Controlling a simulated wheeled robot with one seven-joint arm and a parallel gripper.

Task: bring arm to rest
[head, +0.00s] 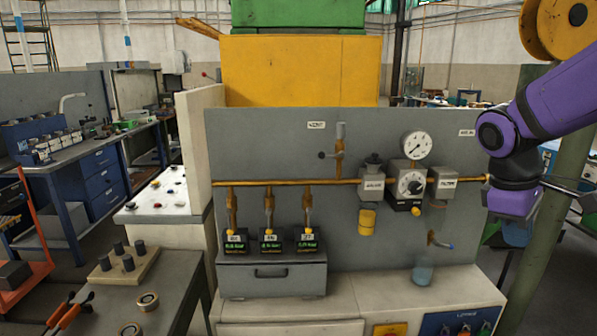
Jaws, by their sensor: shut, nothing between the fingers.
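My purple arm comes in from the upper right and bends down at a dark wrist joint in front of the panel's right end. Below the joint is a purple end section.
A grey panel (275,140) carries a brass pipe, a round gauge (415,146) and valves. Several black display boxes (271,240) stand on a grey drawer unit (272,278). A green post (545,230) rises behind my arm. A dark bench (170,285) is front left.

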